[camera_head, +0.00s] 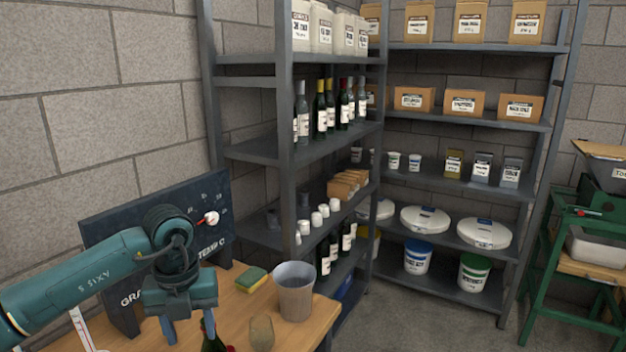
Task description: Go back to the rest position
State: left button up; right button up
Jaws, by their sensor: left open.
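My left arm comes in from the left, and my left gripper (188,329) hangs with its fingers pointing down over the wooden bench at the lower left. The two fingers are apart, and I see nothing held between them. A dark green bottle (212,340) stands just right of the fingers, cut off by the lower picture edge. I cannot tell whether a finger touches it. My right gripper is not in view.
The wooden bench (237,312) holds a grey bucket (294,292), a sponge (252,279), a small beige vessel (261,333) and a dark board (215,208) behind my arm. Metal shelving (300,155) with bottles stands behind. A green machine frame (560,262) is at right; floor between is clear.

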pick_arm(q)
jog(key=s+d+f+m+g+h, duration=0.1)
jog(key=s+d+f+h, duration=0.25)
jog(key=d, duration=0.45)
jog(key=s+d+f+m+g+h, duration=0.2)
jog(key=s+d+h, duration=0.25)
jog(key=d, duration=0.35)
jog(key=s+d+r+n+t+h+b, duration=0.25)
jog(key=d+r+n+t+h, duration=0.4)
jog(key=h, duration=0.55)
jog(key=w+a+f+n+t+y, duration=0.1)
jog(key=a+f+n+t+y, duration=0.45)
jog(key=n, duration=0.45)
jog(key=w+a+f+n+t+y, duration=0.1)
jog(key=a+f+n+t+y, duration=0.45)
jog(key=n, duration=0.55)
jog(key=s+a+f+n+g+y, duration=0.2)
jog(key=s+f, duration=0.3)
jog(key=f, duration=0.3)
jog(key=s+a+f+n+g+y+b, duration=0.1)
jog(key=s+a+f+n+g+y, duration=0.1)
jog(key=s+f, duration=0.4)
notch_tip(320, 180, down, 2)
jog(key=shift+a+f+n+y, duration=0.1)
jog(key=shift+a+n+y, duration=0.4)
jog(key=shift+n+y, duration=0.3)
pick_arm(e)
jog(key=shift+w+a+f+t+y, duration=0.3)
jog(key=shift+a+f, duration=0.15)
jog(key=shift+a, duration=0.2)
